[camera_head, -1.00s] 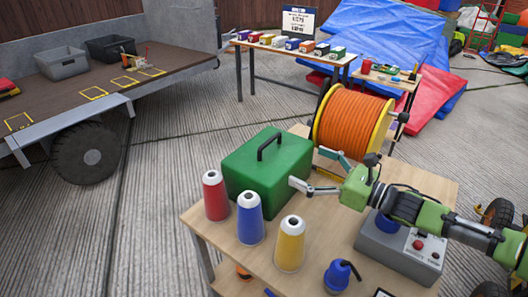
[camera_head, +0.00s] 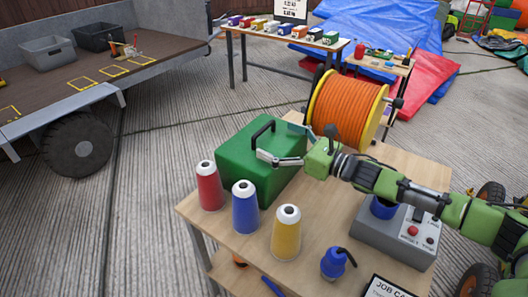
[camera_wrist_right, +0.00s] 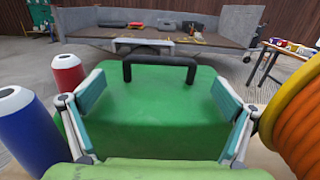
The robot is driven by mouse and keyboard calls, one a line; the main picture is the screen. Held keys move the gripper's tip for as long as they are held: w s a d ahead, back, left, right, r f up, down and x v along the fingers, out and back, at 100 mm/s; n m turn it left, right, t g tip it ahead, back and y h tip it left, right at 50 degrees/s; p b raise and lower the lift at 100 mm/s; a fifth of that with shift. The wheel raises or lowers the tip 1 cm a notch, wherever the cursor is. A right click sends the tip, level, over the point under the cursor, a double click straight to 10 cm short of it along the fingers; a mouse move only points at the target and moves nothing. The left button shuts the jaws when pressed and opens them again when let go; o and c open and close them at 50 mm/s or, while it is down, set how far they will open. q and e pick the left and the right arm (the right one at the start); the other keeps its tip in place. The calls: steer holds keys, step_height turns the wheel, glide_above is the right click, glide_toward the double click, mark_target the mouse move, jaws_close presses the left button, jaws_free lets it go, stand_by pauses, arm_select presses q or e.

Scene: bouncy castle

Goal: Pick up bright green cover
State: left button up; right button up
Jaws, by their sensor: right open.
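The bright green cover (camera_head: 262,172) is a box-like shell with a black handle (camera_head: 262,133) on top, standing upright on the wooden table. My right gripper (camera_head: 279,142) is open and empty, with its fingers reaching over the right part of the cover toward the handle. In the right wrist view, the cover (camera_wrist_right: 150,110) fills the middle, and the handle (camera_wrist_right: 158,62) lies beyond and between the two spread fingertips. I cannot tell whether the fingers touch the cover. What is under the cover is hidden. My left gripper is not in view.
Red (camera_head: 208,187), blue (camera_head: 245,208) and yellow (camera_head: 286,233) cones stand close in front of the cover. An orange cable reel (camera_head: 348,110) stands behind it to the right. A grey control box (camera_head: 392,238) is at the table's right. A flatbed trailer (camera_head: 90,75) is at the upper left.

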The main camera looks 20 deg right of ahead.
mark_target(264, 131)
steer(key=shift+x, duration=2.25)
